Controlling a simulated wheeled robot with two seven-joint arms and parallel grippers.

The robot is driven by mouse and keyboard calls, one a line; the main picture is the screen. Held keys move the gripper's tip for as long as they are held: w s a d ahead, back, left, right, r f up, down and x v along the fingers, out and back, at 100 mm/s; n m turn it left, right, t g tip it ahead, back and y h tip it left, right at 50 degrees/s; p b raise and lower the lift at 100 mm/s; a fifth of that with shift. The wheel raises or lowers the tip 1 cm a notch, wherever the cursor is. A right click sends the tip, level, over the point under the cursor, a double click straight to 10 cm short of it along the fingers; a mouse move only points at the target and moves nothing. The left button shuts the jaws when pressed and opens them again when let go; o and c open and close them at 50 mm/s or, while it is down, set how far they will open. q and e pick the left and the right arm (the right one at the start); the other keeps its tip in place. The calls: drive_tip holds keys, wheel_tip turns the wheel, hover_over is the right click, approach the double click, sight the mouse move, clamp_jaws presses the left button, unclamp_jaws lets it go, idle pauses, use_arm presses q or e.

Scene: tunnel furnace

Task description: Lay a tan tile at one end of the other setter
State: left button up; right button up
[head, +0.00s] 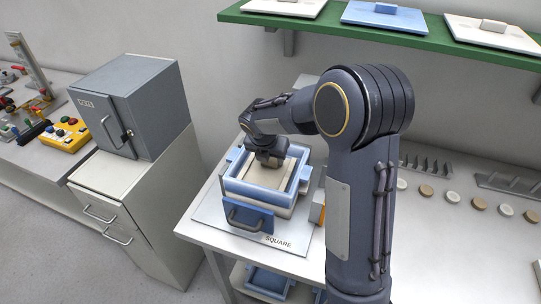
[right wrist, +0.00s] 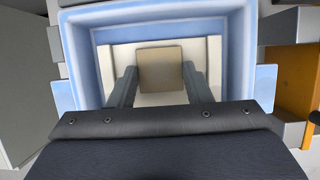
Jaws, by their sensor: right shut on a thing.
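My right gripper (head: 268,163) reaches down inside a blue square frame (head: 236,187) on the table. It also shows in the right wrist view (right wrist: 160,78), with one finger on either side of a tan square tile (right wrist: 160,68). It is shut on the tile. A pale setter (right wrist: 117,62) lies inside the frame under and around the tile. I cannot tell whether the tile touches the setter. My left gripper is not in view.
The frame stands on a grey plate marked SQUARE (head: 284,243). Several round pieces (head: 452,196) and dark racks (head: 427,164) are at right. A green shelf (head: 384,37) hangs above. A grey cabinet (head: 127,100) stands left. An orange thing (right wrist: 297,88) is right of the frame.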

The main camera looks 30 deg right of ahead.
drive_tip(key=shift+f, duration=0.1)
drive_tip(key=o, duration=1.1)
drive_tip(key=shift+c, duration=0.2)
drive_tip(key=v, duration=0.8)
